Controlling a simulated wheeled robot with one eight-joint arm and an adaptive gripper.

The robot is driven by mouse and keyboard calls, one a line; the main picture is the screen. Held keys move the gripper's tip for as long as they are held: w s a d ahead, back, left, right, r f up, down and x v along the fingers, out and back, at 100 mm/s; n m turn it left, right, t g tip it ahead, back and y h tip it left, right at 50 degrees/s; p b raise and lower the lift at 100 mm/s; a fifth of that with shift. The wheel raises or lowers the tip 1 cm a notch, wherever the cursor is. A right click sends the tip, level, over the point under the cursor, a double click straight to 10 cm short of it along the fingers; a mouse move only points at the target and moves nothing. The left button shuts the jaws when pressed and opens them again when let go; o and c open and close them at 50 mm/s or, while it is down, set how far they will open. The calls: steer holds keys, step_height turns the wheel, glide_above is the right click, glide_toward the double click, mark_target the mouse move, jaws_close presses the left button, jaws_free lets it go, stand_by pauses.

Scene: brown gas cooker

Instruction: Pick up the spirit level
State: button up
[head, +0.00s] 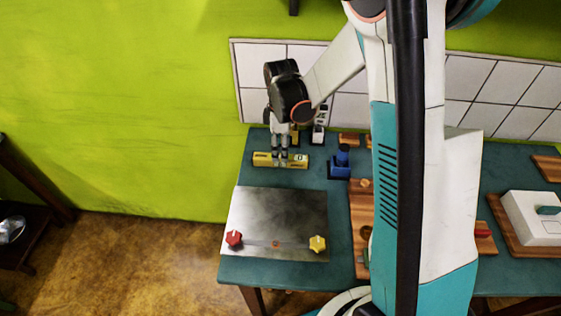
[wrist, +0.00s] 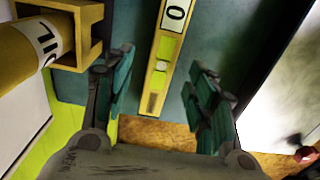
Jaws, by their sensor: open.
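The spirit level (head: 262,160) is a yellow bar lying on the teal table top near the wall. It also shows in the wrist view (wrist: 161,72), with a green vial and a white patch marked 0. My gripper (head: 280,160) is over the level's middle, pointing down. In the wrist view my gripper (wrist: 160,62) is open, with one finger on each side of the bar. I see no clear contact, and cannot tell how far the fingertips are above the table.
A yellow cylinder marked OIL (wrist: 30,58) stands in a yellow holder (wrist: 92,30) close to the left finger. A metal plate (head: 280,215) with a red knob (head: 234,239) and a yellow knob (head: 317,243) lies in front. A blue object (head: 341,160) stands right of the level. White tiles (head: 262,66) are behind.

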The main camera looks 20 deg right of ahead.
mark_target(280, 157)
step_height(280, 157, down, 5)
steer(key=shift+a+f+b, duration=0.1)
steer(key=shift+b, duration=0.95)
steer(key=shift+s, duration=0.1)
steer(key=c, duration=0.9)
